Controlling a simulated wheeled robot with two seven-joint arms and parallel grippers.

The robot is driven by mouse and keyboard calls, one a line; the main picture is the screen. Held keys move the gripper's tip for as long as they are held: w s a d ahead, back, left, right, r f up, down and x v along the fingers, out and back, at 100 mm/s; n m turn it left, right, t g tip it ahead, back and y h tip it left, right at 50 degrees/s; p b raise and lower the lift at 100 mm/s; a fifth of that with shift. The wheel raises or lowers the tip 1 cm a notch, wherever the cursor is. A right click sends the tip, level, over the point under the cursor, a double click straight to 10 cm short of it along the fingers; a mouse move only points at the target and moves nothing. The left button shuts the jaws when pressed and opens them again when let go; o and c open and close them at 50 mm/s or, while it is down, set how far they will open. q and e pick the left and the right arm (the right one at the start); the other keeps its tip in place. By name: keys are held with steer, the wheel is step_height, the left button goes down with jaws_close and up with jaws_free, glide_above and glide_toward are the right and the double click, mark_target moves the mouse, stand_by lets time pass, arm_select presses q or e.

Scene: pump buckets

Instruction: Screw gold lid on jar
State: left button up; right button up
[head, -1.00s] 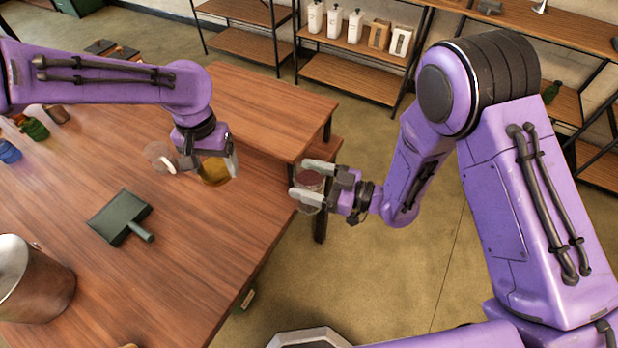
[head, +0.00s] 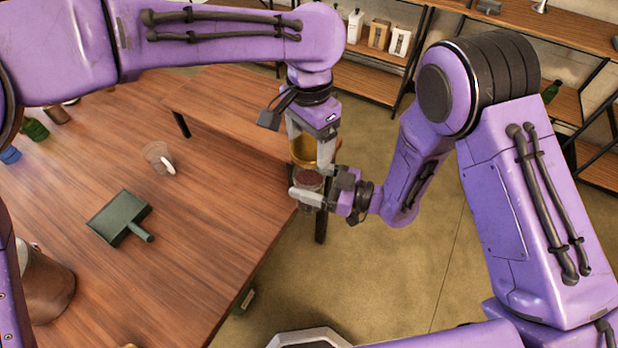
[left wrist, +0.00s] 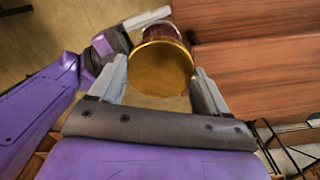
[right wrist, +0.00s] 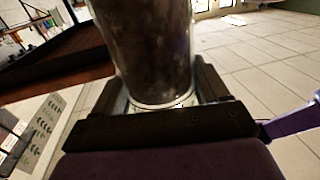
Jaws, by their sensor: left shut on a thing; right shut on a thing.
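The gold lid (head: 303,151) is between the fingers of my left gripper (head: 312,163), which is shut on it and points down. The lid's gold face also shows in the left wrist view (left wrist: 160,70). The clear jar (head: 308,179) with dark brown contents is held by my right gripper (head: 306,188), shut around it beyond the table edge. The jar fills the upper middle of the right wrist view (right wrist: 152,45). The lid is just above the jar's mouth; I cannot tell whether they touch. The jar's lower part is hidden by the right fingers.
The wooden table (head: 200,245) holds a green dustpan-like tool (head: 120,217), a clear cup (head: 157,156) with a white handle-like part, and a metal bucket (head: 45,285). A raised wooden surface (head: 225,110) lies behind. Shelves with bottles stand at the back.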

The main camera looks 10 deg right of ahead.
mark_target(309, 189)
arm_select(q)
steer(key=shift+f, duration=2.05)
steer(key=shift+f, duration=0.85)
steer(key=shift+f, duration=0.5)
